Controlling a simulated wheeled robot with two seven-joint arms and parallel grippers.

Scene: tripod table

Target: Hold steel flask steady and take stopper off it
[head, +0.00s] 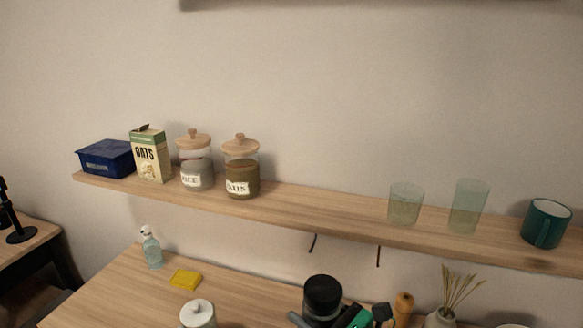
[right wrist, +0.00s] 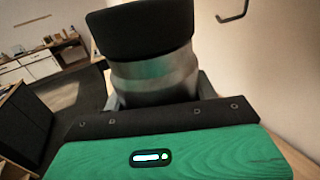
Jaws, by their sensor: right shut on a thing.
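The steel flask (right wrist: 155,78) stands close in front of my right gripper in the right wrist view, its brushed metal body between the fingers. Its wide black stopper (head: 322,292) sits on top of it; the stopper also fills the upper middle of the right wrist view (right wrist: 140,28). My right gripper (head: 326,319), with a green body, is shut on the flask below the stopper, at the bottom edge of the head view. The flask's lower part is hidden by the gripper and the frame edge. My left gripper is not in view.
A wall shelf (head: 300,205) above the table holds jars, boxes, glasses and a green mug (head: 546,222). On the table are a spray bottle (head: 152,250), a yellow sponge (head: 185,279), a white lidded pot (head: 198,314) and a reed vase (head: 440,318). Hooks hang beneath the shelf.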

